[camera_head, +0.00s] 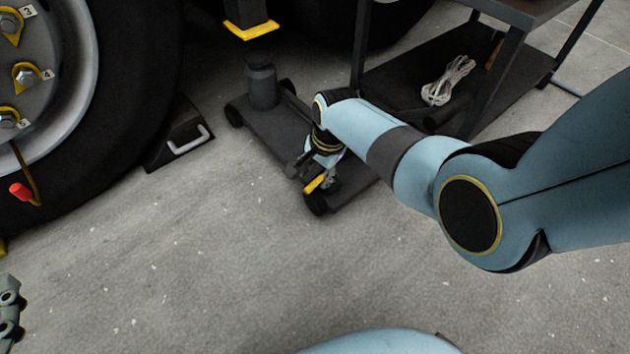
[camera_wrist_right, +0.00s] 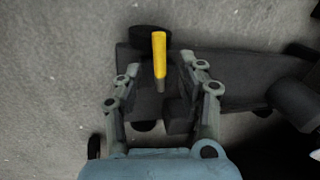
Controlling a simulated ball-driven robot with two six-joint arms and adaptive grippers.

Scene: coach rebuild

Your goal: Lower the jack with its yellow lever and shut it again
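The dark trolley jack (camera_head: 243,116) stands on the floor beside the big wheel, with a short round post (camera_head: 262,88) on it. A grey bracket with a yellow underside (camera_head: 250,29) hangs above the post; a gap shows between them in this view. The yellow lever (camera_head: 315,183) is at the jack's near end; it also shows in the right wrist view (camera_wrist_right: 159,55). My right gripper (camera_wrist_right: 160,64) is open, its fingers on either side of the lever, with space on both sides. Part of my left gripper (camera_head: 8,312) shows at the left edge; its opening is hidden.
A wheel chock with a pale handle (camera_head: 188,143) sits against the tyre (camera_head: 130,110). A dark cart (camera_head: 375,88) carrying a coil of pale rope (camera_head: 447,80) stands behind my right arm. The near floor (camera_head: 190,260) is clear.

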